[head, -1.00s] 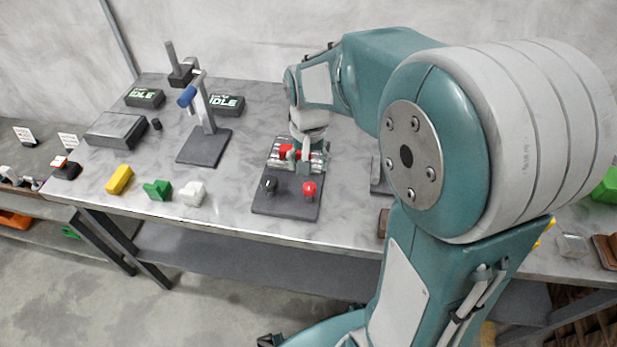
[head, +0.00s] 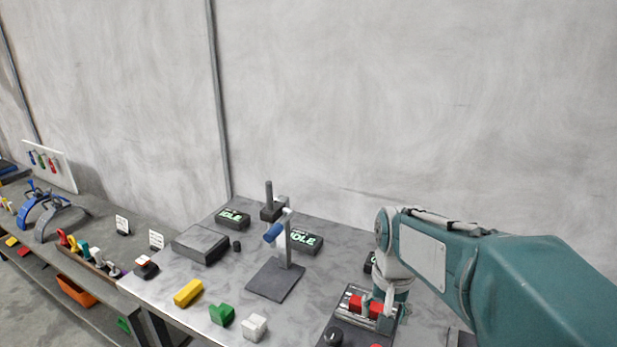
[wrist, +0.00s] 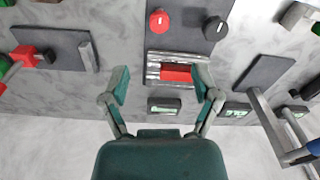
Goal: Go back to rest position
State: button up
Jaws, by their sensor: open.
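My gripper (head: 384,305) is low over the twin-barrel fixture, at the lower right of the head view. In the wrist view my gripper (wrist: 163,76) has its two fingers spread wide, with nothing held. The fixture's silver barrels (wrist: 153,68) lie side by side beyond the fingertips, with a red block (wrist: 177,73) on them. The red block also shows in the head view (head: 356,304), close beside the fingers. The fixture's base plate (wrist: 187,35) carries a red knob (wrist: 158,20) and a black knob (wrist: 214,27).
A stand with a blue handle (head: 273,233) is left of my arm. Yellow (head: 188,293), green (head: 222,314) and white (head: 254,326) blocks lie near the table's front edge. An IDLE display (head: 232,218) sits behind. Open air lies above the table, before the wall.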

jog(key=s+r+n+t, duration=0.2)
jog(key=s, duration=0.5)
jog(key=s+a+r+n+t, duration=0.1)
jog(key=s+r+n+t, duration=0.1)
jog(key=s, duration=0.5)
jog(key=shift+s+a+r+t, duration=0.2)
jog(key=shift+r+t, duration=0.15)
jog(key=shift+t, duration=0.25)
